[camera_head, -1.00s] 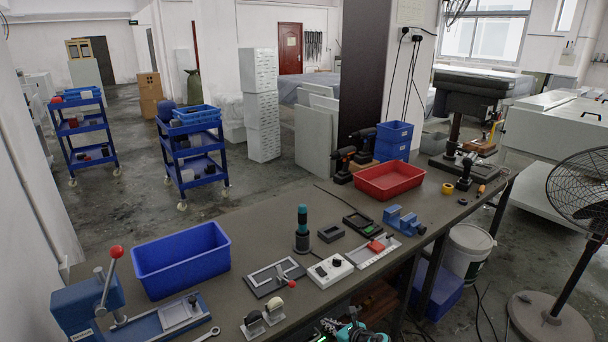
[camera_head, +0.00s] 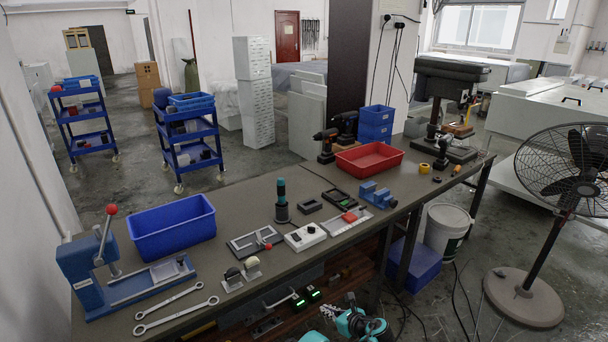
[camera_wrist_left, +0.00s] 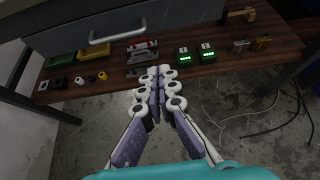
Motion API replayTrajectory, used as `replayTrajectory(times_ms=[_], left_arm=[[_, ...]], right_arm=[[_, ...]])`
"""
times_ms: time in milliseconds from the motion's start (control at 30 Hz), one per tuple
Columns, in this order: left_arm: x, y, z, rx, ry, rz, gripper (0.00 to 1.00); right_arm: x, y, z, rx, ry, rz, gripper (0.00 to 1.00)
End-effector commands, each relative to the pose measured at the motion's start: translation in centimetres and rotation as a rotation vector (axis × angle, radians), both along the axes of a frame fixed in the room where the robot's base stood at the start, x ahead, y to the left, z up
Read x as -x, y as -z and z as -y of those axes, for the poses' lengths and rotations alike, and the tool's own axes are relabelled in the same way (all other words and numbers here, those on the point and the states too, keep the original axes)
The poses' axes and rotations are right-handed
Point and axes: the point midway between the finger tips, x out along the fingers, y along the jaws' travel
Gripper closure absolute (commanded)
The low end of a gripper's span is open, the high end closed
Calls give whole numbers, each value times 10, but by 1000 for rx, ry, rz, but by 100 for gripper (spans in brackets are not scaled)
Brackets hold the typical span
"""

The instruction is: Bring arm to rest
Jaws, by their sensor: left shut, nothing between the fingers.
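My left gripper (camera_head: 328,312) shows at the bottom edge of the head view, low in front of the workbench's front edge, beside a teal part of my arm. In the left wrist view the left gripper (camera_wrist_left: 160,72) has its two fingers together, with nothing between them. It points at the lower wooden shelf (camera_wrist_left: 215,62) under the bench, with its tips overlapping the shelf's front edge in the picture. I cannot tell whether it touches. My right gripper is not in view.
The workbench (camera_head: 238,195) carries a blue bin (camera_head: 172,228), a red tray (camera_head: 369,157), a lever press (camera_head: 88,277) and wrenches (camera_head: 177,314). The shelf holds two green-lit devices (camera_wrist_left: 195,54). A white bucket (camera_head: 446,232), fan (camera_head: 524,297) and cables (camera_wrist_left: 265,115) occupy the floor at right.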

Motion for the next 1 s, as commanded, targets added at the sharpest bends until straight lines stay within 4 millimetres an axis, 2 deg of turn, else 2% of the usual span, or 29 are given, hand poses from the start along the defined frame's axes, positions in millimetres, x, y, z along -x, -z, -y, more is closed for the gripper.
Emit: replayTrajectory(times_ms=[367, 567, 667, 867, 1000], left_arm=[[-3, -42, -26, 150, -93, 30, 100], [0, -79, -51, 292, -184, 59, 100], [6, -104, -70, 389, -251, 82, 100], [39, -166, -124, 671, -465, 155, 100], [77, -204, -162, 882, -641, 217, 100]], right_arm=[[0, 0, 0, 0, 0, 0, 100], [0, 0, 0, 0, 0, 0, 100], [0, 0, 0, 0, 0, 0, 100], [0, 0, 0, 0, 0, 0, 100], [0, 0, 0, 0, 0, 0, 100]])
